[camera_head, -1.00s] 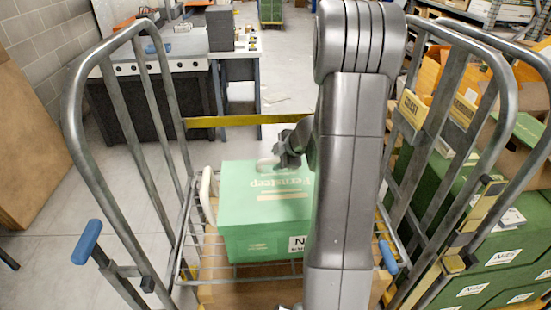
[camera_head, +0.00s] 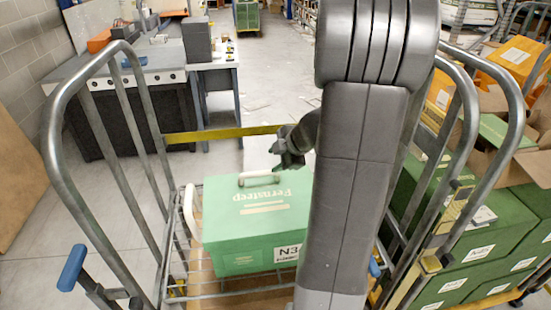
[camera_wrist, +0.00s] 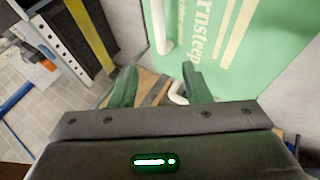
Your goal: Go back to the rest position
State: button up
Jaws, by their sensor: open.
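My gripper (camera_head: 284,152) is in the head view just above and behind the green box's far right corner, beside my grey arm. In the wrist view its two green-tinted fingers (camera_wrist: 158,88) stand apart with nothing between them. The green box (camera_head: 252,222) with pale lettering and a white handle on top sits in the wire cage trolley. The box also shows in the wrist view (camera_wrist: 235,50), beyond the fingertips. My arm hides part of the trolley's right side.
The cage trolley's tall grey side frame (camera_head: 70,175) stands at left, with a yellow bar (camera_head: 220,134) across the far side. Another cart with green boxes (camera_head: 470,240) and cardboard stands at right. A workbench (camera_head: 130,75) is at the back left. Open floor (camera_head: 275,75) lies beyond.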

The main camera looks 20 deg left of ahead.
aim_at(255, 174)
jog(key=b+x, duration=0.4)
jog(key=x, duration=1)
jog(key=shift+f, duration=0.25)
notch_tip(255, 174, up, 2)
jog(key=shift+r+p, duration=0.1)
jog(key=shift+p, duration=0.65)
jog(key=shift+s+d+r+p, duration=0.1)
jog(key=shift+r+p, duration=0.2)
jog(key=shift+r, duration=0.2)
